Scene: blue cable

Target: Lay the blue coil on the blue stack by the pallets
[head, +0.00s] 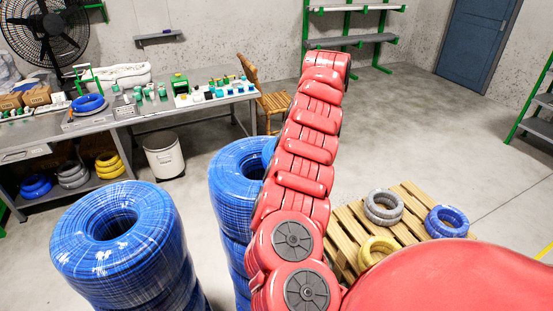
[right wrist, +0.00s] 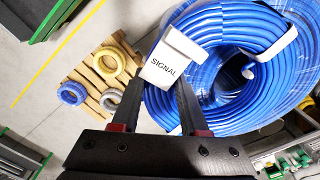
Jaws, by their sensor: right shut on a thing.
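In the right wrist view my right gripper (right wrist: 190,115) is shut on the blue coil (right wrist: 215,30) at its white SIGNAL label. The fingers meet the near left side of the ring, and white bands wrap it. In the head view my red right arm hides the gripper and most or all of the coil. One tall blue stack (head: 118,245) stands at front left. Another blue stack (head: 235,185) stands behind it, partly hidden by the arm. Whether the coil touches a stack is hidden. My left gripper is not in view.
A wooden pallet (head: 345,236) at right carries a grey coil (head: 383,207), a small blue coil (head: 447,221) and a yellow coil (head: 376,250). A workbench (head: 140,118) with small items, a white bin (head: 165,156) and a wooden chair (head: 270,101) stand behind. Floor beyond the pallet is clear.

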